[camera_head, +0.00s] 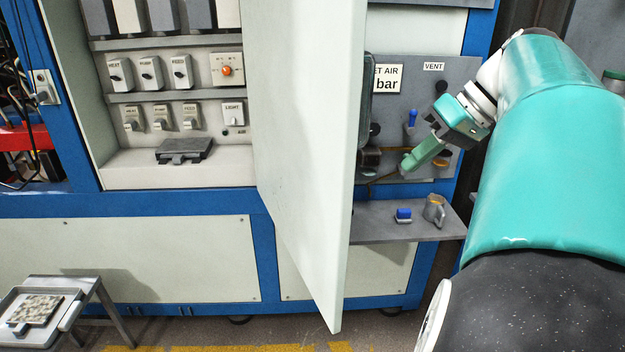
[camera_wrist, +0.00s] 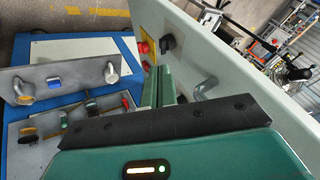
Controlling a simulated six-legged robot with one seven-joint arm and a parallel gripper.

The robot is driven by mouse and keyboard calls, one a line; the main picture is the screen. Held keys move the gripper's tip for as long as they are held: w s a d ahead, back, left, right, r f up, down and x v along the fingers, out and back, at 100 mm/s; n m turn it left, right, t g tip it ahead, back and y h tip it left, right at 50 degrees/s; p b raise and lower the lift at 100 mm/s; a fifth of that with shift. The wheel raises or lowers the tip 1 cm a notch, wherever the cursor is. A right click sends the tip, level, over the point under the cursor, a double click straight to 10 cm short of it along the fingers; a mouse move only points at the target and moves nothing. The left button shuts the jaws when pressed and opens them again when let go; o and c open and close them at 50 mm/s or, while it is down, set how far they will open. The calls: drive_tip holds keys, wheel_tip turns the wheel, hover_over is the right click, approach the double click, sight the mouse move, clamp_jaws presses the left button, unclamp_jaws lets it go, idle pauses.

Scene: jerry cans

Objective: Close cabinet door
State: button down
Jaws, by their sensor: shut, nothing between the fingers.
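The cabinet door (camera_head: 305,130) is a pale panel that stands open, swung out toward me. Its outer face shows in the wrist view (camera_wrist: 228,68), with a grey handle (camera_wrist: 205,88), a black knob (camera_wrist: 168,42) and a red button (camera_wrist: 143,47). The open cabinet (camera_head: 165,165) with its switches lies left of the door in the head view. My gripper (camera_head: 405,165) is to the right of the door, on its outer side, with its green fingers (camera_wrist: 160,72) shut and empty. I cannot tell whether the fingers touch the door.

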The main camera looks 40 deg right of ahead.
drive_tip(key=w+a+f, duration=0.5)
drive_tip(key=a+f, duration=0.2)
drive_tip(key=f, duration=0.1)
drive_tip(key=shift+w, duration=0.35)
drive_tip(key=shift+a, duration=0.2)
